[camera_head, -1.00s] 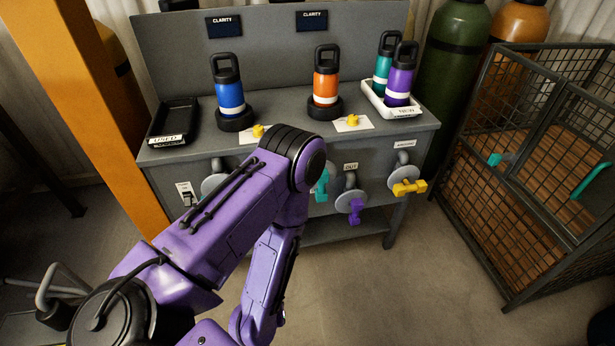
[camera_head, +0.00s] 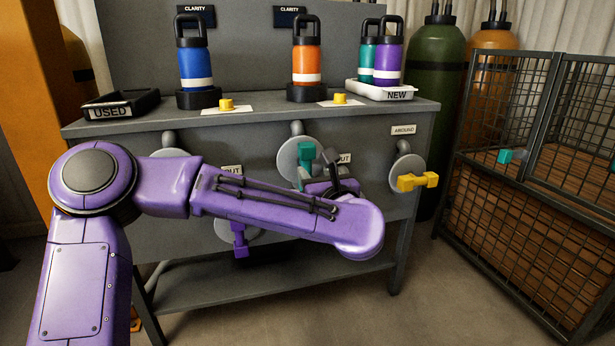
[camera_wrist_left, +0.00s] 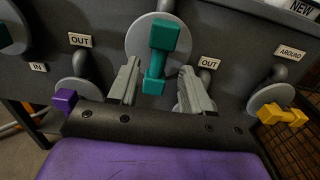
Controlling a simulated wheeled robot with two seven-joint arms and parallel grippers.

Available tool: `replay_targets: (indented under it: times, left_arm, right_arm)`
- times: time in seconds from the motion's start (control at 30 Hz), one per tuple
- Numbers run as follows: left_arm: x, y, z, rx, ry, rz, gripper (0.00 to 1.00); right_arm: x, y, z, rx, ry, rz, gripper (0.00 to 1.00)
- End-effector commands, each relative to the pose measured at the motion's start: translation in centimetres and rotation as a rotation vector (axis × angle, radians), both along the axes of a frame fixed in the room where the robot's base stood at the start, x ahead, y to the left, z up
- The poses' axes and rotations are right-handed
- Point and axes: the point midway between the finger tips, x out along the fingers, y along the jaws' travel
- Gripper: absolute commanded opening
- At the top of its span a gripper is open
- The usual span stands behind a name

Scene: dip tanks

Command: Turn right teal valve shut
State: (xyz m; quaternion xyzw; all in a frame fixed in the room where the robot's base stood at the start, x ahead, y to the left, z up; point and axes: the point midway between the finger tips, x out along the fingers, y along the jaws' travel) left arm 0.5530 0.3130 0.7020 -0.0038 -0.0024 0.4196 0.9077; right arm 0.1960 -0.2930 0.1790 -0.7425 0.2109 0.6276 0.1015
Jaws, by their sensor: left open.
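The right teal valve (camera_head: 306,160) sits on a round grey plate on the front of the grey bench. In the left wrist view the teal handle (camera_wrist_left: 160,52) stands nearly upright, tilted slightly. My left gripper (camera_wrist_left: 154,82) is open, with one finger on each side of the handle's lower end; I cannot tell whether they touch it. In the head view my left gripper (camera_head: 330,170) is at the valve, partly hidden by my purple forearm. My right gripper is not in view.
A purple valve (camera_head: 240,240) is lower left and a yellow valve (camera_head: 418,181) is to the right. Bottles, a USED tray (camera_head: 122,106) and a NEW tray (camera_head: 385,92) stand on the bench top. A wire cage (camera_head: 535,190) stands at the right.

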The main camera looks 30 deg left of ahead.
Motion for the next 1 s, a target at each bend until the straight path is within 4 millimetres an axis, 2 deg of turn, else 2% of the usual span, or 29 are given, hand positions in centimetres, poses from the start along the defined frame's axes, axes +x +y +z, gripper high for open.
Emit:
replay_targets:
  times: [0.1,0.3,0.43,0.67,0.7,0.83,0.87,1.0]
  left_arm:
    - [1.8,2.3,-0.5,-0.003,0.004,0.005,0.49]
    - [4.3,5.0,-0.4,0.002,0.007,0.001,0.49]
    - [5.0,5.8,-0.2,0.004,0.006,-0.001,0.49]
    - [5.1,5.9,-0.1,0.004,0.007,-0.002,0.49]
    - [5.1,5.9,-0.1,0.004,0.007,-0.002,0.46]
    - [5.1,5.9,-0.1,0.004,0.007,-0.002,0.03]
    - [5.1,5.9,-0.1,0.004,0.007,-0.002,0.00]
    - [5.1,5.9,-0.1,0.006,0.007,-0.002,0.00]
  right_arm:
    - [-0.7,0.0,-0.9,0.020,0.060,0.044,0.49]
    - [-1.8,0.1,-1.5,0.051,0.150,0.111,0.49]
    - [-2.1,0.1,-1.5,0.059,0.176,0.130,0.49]
    - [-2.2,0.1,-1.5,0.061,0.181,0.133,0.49]
    - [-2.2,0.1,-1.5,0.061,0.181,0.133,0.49]
    - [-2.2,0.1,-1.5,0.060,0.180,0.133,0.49]
    - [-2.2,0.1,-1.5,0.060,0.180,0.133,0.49]
    - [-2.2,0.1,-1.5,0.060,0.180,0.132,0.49]
